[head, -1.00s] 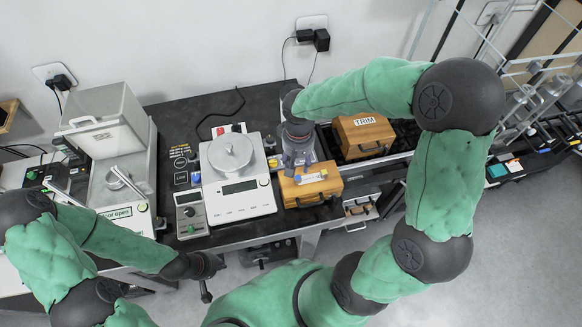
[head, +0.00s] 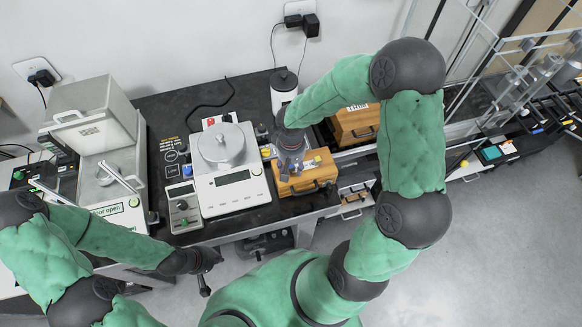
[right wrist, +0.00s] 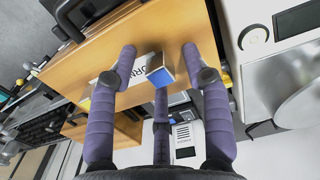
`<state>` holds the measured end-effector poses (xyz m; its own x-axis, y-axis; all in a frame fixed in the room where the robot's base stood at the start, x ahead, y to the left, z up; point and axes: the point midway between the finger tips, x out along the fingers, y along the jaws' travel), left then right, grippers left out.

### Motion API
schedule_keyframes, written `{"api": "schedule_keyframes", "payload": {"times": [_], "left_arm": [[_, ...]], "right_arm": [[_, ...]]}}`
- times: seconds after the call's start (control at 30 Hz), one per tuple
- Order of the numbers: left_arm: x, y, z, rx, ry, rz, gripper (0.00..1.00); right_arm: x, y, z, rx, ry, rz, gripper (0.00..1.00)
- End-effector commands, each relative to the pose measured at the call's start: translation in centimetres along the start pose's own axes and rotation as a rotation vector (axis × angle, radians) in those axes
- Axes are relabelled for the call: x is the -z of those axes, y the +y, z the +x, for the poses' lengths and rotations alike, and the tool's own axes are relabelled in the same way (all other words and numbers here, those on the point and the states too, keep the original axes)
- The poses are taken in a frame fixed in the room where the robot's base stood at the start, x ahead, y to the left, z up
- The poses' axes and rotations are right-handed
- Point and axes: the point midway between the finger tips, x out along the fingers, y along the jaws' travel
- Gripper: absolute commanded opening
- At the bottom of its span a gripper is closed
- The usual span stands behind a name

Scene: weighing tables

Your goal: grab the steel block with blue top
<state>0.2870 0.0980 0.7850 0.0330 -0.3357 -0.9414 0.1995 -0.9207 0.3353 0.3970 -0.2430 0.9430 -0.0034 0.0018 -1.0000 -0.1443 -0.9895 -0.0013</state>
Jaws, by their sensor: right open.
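The steel block with blue top (right wrist: 160,76) shows in the right wrist view, a small block with a blue face and a bright metal side. It is at the top of a light wooden box (right wrist: 185,28), beside a white label. My right gripper (right wrist: 160,72) is open, its purple fingers spread around the block with visible gaps. In the head view my right gripper (head: 290,163) is over the wooden box (head: 305,182), and it hides much of the box top; I cannot make out the block there. My left gripper (head: 207,268) hangs low in front of the table, its fingers unclear.
A white balance (head: 235,195) with a round pan stands just left of the wooden box. A second wooden box (head: 357,125) is behind to the right. An open-lidded instrument (head: 105,150) is at the left.

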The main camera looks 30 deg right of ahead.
Motion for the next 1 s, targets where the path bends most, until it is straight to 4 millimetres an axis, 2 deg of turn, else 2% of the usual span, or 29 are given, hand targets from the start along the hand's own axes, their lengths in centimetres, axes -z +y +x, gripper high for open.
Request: {"api": "schedule_keyframes", "payload": {"times": [0.2, 0.23, 0.3, 0.4, 0.77, 1.0], "left_arm": [[0.0, 0.0, 0.0, 0.000, 0.000, 0.000, 0.00], [0.0, 0.0, 0.0, 0.000, 0.000, 0.000, 0.00], [0.0, 0.0, 0.0, 0.000, 0.000, 0.000, 0.00], [0.0, 0.0, 0.0, 0.000, 0.000, 0.000, 0.00], [0.0, 0.0, 0.0, 0.000, 0.000, 0.000, 0.00], [0.0, 0.1, -0.4, 0.000, 0.000, 0.000, 0.00]], "right_arm": [[0.1, 0.0, 0.1, 0.000, 0.003, 0.001, 0.49], [0.1, 0.0, 0.1, 0.000, 0.003, 0.001, 0.43], [0.1, 0.0, 0.1, 0.000, 0.003, 0.001, 0.24], [0.1, 0.0, 0.1, 0.000, 0.002, 0.001, 0.00], [0.1, 0.0, 0.0, 0.000, 0.003, 0.001, 0.00], [0.2, 0.0, -1.6, -0.001, 0.006, 0.002, 0.00]]}}
